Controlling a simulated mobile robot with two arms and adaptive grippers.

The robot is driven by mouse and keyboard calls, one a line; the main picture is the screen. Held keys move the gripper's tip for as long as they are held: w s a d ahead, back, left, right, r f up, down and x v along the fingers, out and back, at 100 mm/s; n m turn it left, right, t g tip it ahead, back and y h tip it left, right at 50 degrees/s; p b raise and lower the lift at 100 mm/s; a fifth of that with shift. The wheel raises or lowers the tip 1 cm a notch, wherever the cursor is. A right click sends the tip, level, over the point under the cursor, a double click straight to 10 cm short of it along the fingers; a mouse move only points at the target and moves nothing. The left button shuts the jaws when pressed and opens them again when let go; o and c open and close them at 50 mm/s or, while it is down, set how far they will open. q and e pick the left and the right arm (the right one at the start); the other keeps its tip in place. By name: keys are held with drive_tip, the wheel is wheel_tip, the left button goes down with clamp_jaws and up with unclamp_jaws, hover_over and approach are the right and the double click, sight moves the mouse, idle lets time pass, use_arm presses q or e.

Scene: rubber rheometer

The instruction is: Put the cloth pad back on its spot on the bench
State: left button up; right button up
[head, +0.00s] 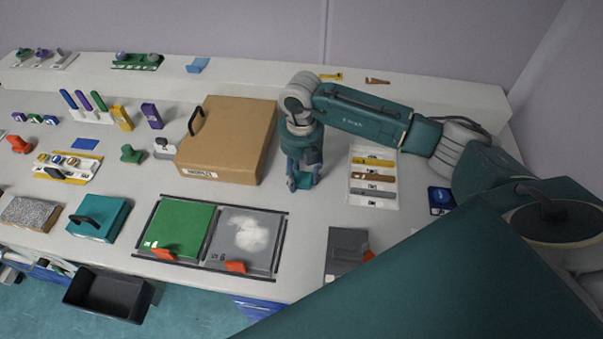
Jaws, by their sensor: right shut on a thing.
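My right gripper (303,172) points down over the bench, just right of the brown case. It is shut on a small teal thing (303,181), which looks like the cloth pad; the fingers hide much of it. I cannot tell whether it touches the bench top. A flat blue patch (85,144) lies at the left of the bench (325,225); I cannot tell whether it is the pad's spot. My left gripper is not in view.
The brown case (228,142) stands close left of my gripper. A white rack (374,178) with several strips lies to the right. In front are a green plate (180,228), a grey plate (247,238) with a white smear, and a dark grey block (347,250).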

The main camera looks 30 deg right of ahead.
sight(301, 177)
drive_tip(key=shift+f, duration=0.2)
drive_tip(key=o, duration=1.1)
drive_tip(key=shift+r, duration=0.1)
drive_tip(key=shift+r, duration=0.1)
drive_tip(key=shift+r, duration=0.2)
wheel_tip(301, 177, up, 12)
drive_tip(key=b, duration=0.3)
drive_tip(key=shift+f, duration=0.2)
